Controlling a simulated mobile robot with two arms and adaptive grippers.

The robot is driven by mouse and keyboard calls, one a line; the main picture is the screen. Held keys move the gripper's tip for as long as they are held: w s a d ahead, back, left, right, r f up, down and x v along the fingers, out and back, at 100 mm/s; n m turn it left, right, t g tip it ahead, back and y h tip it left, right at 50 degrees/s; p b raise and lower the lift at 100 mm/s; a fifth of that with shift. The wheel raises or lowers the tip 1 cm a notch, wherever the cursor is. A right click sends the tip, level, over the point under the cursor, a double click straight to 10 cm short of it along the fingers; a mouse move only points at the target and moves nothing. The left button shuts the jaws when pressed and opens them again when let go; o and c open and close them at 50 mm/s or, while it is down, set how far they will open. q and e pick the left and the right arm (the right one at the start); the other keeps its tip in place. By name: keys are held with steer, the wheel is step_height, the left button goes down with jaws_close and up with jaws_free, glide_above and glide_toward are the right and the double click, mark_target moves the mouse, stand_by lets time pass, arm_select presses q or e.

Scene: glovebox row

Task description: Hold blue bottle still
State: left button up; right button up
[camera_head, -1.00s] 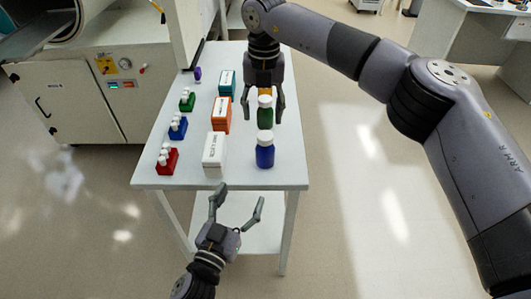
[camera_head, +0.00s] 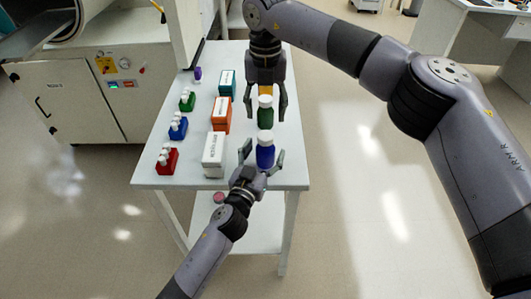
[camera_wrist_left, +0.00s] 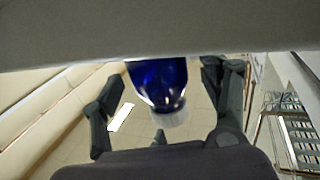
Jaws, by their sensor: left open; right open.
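The blue bottle (camera_head: 265,153) with a white cap stands upright near the front right of the white table. My left gripper (camera_head: 262,158) is open, with one finger on each side of the blue bottle. In the left wrist view the bottle (camera_wrist_left: 160,82) shows between the open fingers, with gaps visible on both sides. My right gripper (camera_head: 266,106) is open above and around the green bottle (camera_head: 265,115), which stands just behind the blue one. I cannot tell whether its fingers touch the green bottle.
On the table (camera_head: 190,176) stand a white box (camera_head: 213,155), an orange box (camera_head: 221,115) and a teal box (camera_head: 226,84). Red (camera_head: 167,160), blue (camera_head: 177,127) and green (camera_head: 187,100) vial racks line the left. An orange object (camera_head: 266,90) sits behind the green bottle.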

arm_select(q)
steer(key=shift+w+d, duration=0.2)
steer(key=shift+w, duration=0.45)
steer(key=shift+c, duration=0.3)
jaws_close()
stand_by(0.3)
